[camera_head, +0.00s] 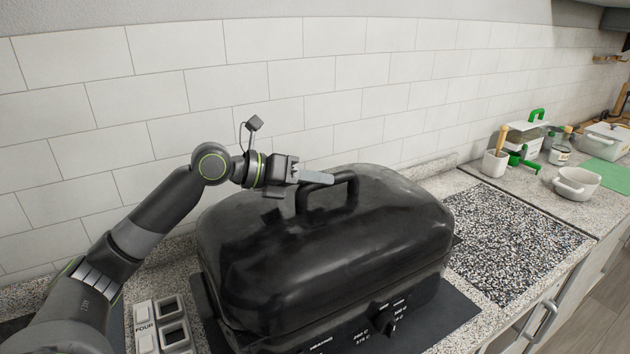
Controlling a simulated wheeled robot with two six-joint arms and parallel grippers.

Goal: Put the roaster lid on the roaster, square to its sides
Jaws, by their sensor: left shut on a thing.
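The black domed roaster lid (370,230) sits over the black roaster (400,318), whose front panel with a dial and white lettering shows below it. From this view the lid looks roughly in line with the roaster's sides; I cannot tell whether it rests fully on the rim. My left gripper (318,179) reaches in from the left and is shut on the lid's handle, a dark loop on top of the dome. The far rim of the roaster is hidden behind the lid. My right gripper is not in view.
The roaster stands on a dark mat (455,318) on a speckled counter. A box with switches marked "POUR" (146,325) is at front left. A speckled board (510,240) lies to the right. A white bowl (576,182) and utensil cup (495,162) stand farther right. A tiled wall is behind.

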